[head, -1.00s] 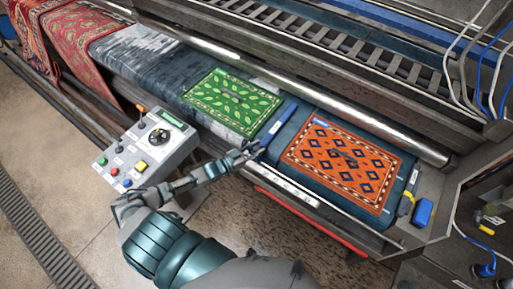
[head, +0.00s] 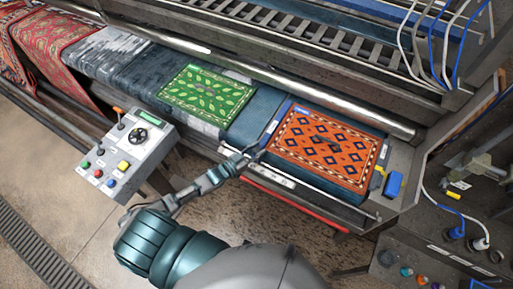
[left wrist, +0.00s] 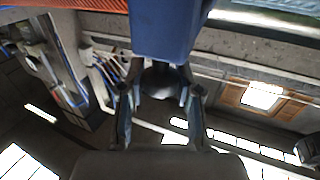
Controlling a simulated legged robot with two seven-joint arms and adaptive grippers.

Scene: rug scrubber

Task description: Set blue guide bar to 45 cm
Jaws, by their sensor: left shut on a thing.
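The blue guide bar (head: 276,124) lies across the dark belt, along the left edge of the orange diamond rug (head: 328,146). My left gripper (head: 252,155) is at the bar's near end, shut on it. In the left wrist view the blue bar (left wrist: 168,30) fills the top centre, and the gripper fingers (left wrist: 160,85) reach up to its end. A pale scale strip (head: 270,175) runs along the machine's front edge just below the gripper; its marks are too small to read. My right gripper is not in view.
A green leaf rug (head: 207,95) lies left of the bar, with bare belt between. A grey control box (head: 125,155) with coloured buttons stands at the front left. A blue block (head: 393,185) sits right of the orange rug. A metal roller (head: 330,97) runs behind.

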